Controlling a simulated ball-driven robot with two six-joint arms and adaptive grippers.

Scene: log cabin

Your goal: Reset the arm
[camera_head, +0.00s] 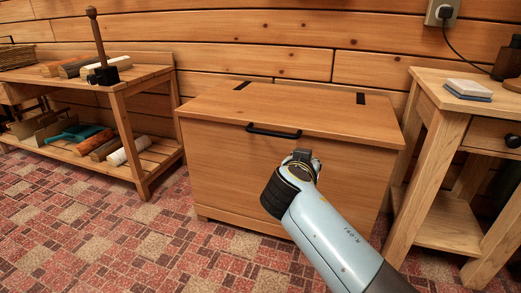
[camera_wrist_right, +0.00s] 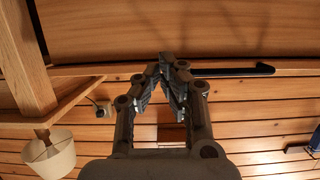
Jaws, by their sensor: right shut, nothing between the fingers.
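My right arm comes in from the lower right in the head view. Its gripper (camera_head: 303,155) is in front of the wooden chest (camera_head: 235,165), just below and right of the chest's black handle (camera_head: 274,131). The chest's lid is down. In the right wrist view the gripper (camera_wrist_right: 170,62) has its fingertips together with nothing between them. The handle (camera_wrist_right: 235,71) shows to the right of the fingertips there, and I cannot tell whether they touch the chest. My left gripper is out of view.
A wooden bench (camera_head: 144,75) with tools and rolls stands left of the chest. A small side table (camera_head: 425,84) with a drawer and a stacked blue-white block (camera_head: 469,88) stands close on the right. Patterned carpet (camera_head: 90,220) lies clear at the front left.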

